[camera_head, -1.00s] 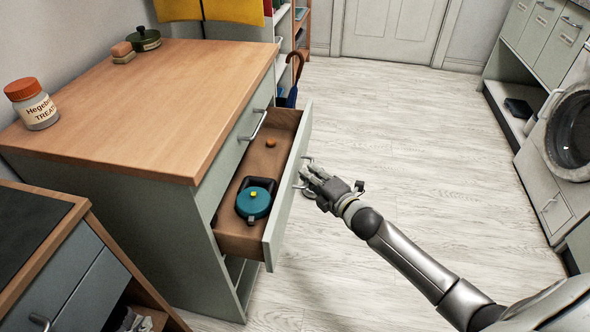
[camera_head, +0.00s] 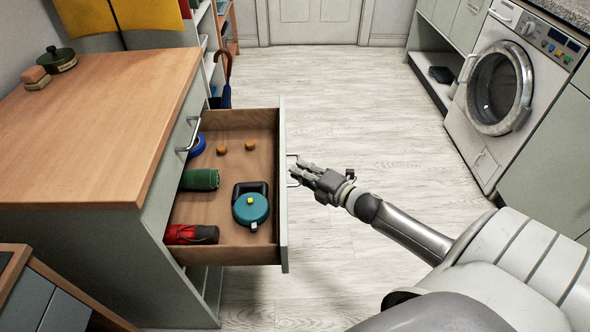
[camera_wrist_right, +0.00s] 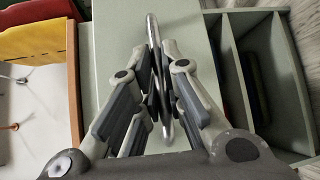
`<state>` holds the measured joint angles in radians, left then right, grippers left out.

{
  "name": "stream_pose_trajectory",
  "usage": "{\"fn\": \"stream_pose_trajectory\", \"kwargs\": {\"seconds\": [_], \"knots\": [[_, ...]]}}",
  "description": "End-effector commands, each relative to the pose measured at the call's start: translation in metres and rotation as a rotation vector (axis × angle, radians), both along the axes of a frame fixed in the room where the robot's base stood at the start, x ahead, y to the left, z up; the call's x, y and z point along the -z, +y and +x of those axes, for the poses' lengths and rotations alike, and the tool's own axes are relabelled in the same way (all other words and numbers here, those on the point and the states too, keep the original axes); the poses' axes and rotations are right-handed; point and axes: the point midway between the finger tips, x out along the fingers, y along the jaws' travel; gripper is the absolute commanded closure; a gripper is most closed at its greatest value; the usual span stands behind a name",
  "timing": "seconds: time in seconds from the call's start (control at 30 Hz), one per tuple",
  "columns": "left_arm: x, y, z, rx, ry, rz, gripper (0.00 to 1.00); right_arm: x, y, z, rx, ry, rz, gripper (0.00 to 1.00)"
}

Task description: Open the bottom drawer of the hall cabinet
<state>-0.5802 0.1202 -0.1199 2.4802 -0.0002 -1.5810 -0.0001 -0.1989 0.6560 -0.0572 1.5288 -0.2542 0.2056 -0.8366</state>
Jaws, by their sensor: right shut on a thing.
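The hall cabinet (camera_head: 110,85) has a wooden top and grey-green sides. Its lower drawer (camera_head: 284,215) stands far out, with its inside in view. Above it, a drawer front with a metal handle (camera_head: 188,133) is closed. My right gripper (camera_head: 297,173) is at the outer face of the open drawer, shut on its handle. In the right wrist view the metal handle (camera_wrist_right: 153,32) runs between the fingers of the gripper (camera_wrist_right: 160,85). My left gripper is in neither view.
The drawer holds a teal round item (camera_head: 251,208), a green roll (camera_head: 200,179), a red item (camera_head: 187,234), a blue ring (camera_head: 197,145) and two small orange pieces. A washing machine (camera_head: 497,90) stands at the right. The floor (camera_head: 345,110) between is clear.

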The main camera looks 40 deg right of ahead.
Motion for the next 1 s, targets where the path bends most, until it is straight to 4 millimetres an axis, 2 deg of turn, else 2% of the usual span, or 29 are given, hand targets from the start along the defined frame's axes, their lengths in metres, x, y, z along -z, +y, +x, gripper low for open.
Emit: {"fn": "stream_pose_trajectory", "kwargs": {"seconds": [0.3, 0.33, 0.47, 0.5, 0.83, 1.0], "knots": [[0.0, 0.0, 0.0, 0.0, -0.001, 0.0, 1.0, 0.001, 0.0, -0.001, -0.001, 0.002, 0.0, 1.0], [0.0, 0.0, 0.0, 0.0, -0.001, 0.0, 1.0, 0.001, 0.0, -0.001, -0.001, 0.002, 0.0, 0.87], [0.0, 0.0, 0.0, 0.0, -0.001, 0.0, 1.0, 0.001, 0.0, -0.001, 0.0, 0.002, 0.0, 0.7], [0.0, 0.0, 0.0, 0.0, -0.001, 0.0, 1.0, 0.001, 0.0, -0.001, 0.0, 0.002, 0.001, 0.69], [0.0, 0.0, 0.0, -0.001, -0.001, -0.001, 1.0, 0.001, -0.001, -0.002, 0.001, 0.002, 0.0, 0.69], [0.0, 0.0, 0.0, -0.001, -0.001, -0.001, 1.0, 0.0, -0.003, -0.016, 0.002, 0.003, 0.0, 0.69]]}}
